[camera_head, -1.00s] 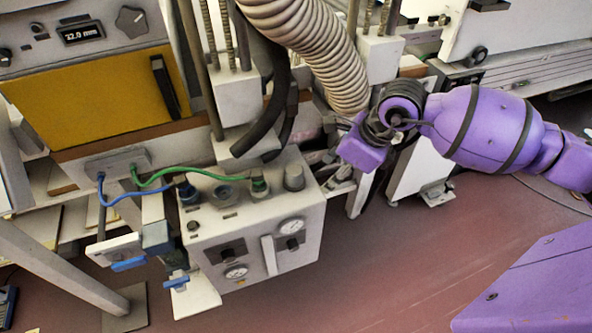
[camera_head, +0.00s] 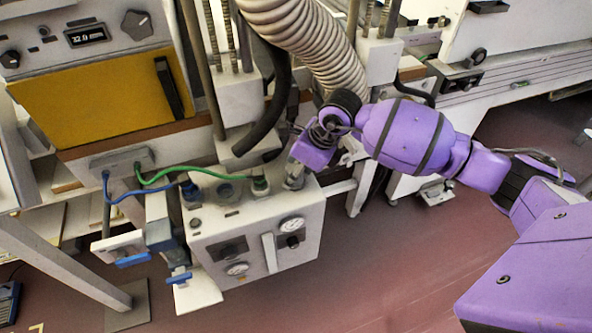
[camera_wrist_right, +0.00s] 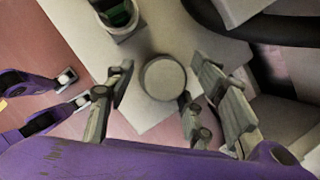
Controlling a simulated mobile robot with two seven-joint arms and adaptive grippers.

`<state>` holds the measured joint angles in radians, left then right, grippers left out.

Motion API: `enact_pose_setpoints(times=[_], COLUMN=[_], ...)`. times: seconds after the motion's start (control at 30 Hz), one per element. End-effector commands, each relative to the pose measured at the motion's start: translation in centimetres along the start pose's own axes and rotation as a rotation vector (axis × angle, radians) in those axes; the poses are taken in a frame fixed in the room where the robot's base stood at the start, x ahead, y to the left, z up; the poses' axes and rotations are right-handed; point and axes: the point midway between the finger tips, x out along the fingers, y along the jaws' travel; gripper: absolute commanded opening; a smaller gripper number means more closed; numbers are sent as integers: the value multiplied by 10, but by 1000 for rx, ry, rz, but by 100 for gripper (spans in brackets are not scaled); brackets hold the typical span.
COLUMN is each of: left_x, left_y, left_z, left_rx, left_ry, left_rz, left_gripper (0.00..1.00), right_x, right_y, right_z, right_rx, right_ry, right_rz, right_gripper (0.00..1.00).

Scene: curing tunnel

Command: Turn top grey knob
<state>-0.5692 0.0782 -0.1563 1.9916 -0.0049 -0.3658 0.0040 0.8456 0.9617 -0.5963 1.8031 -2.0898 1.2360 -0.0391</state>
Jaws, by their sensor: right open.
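The top grey knob (camera_wrist_right: 163,78) shows in the right wrist view as a round grey cap on the light top face of the control box (camera_head: 255,232). My right gripper (camera_wrist_right: 152,98) is open, with one finger to the left of the knob and the others to its right. Gaps show between the fingers and the cap in that view. In the head view the right gripper (camera_head: 295,182) is over the right end of the box top and largely hides the knob. My left gripper is not seen in the head view.
A green connector (camera_head: 260,184) with a green cable sits just left of the knob. Other fittings and a blue cable (camera_head: 140,192) lie farther left. A black hose (camera_head: 268,135) and ribbed duct (camera_head: 300,45) hang close behind. The box front carries gauges (camera_head: 291,224).

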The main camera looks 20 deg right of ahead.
Motion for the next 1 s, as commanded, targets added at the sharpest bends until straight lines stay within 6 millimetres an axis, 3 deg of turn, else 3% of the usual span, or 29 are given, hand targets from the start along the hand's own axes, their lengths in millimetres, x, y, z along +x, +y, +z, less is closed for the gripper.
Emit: enact_pose_setpoints(times=[0.07,0.37,0.67,1.0], left_x=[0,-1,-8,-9], left_y=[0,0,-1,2], left_z=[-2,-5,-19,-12], left_rx=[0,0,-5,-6], left_ry=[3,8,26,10], left_rz=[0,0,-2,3], left_gripper=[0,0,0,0], right_x=[0,0,-3,1], right_y=[0,1,3,4], right_z=[0,0,3,1], right_rx=[0,0,129,182], right_ry=[0,0,-3,-1], right_rz=[0,1,-53,-69], right_gripper=[47,8,8,8])
